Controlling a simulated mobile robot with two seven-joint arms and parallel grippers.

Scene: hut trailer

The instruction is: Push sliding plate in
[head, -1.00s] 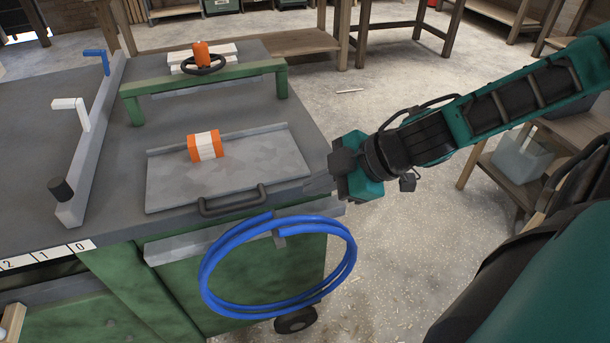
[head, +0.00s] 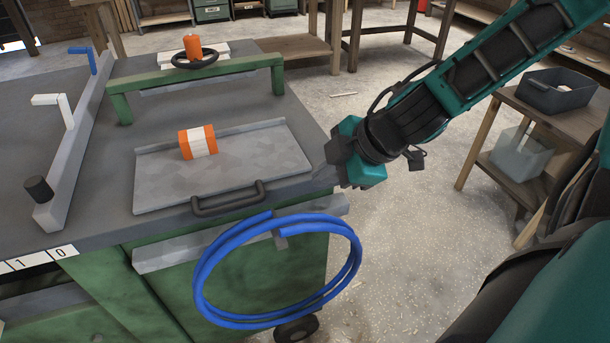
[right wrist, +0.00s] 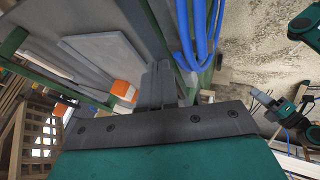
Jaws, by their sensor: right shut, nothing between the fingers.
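The sliding plate (head: 225,175) is a grey metal tray lying on the machine's grey top, with a low raised rim at its back. A dark handle (head: 229,198) is fixed along its front edge. My right gripper (head: 322,178) is just right of the plate's right end, near the machine's front right corner. Its fingers show shut and empty in the right wrist view (right wrist: 158,85), beside the plate (right wrist: 103,58). Whether it touches the plate is unclear.
A coiled blue hose (head: 278,270) hangs on the green front below the plate. A green bar (head: 200,75) spans the top behind it. A grey fence with white and blue levers (head: 62,110) runs at the left. A wooden shelf (head: 545,125) stands at right.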

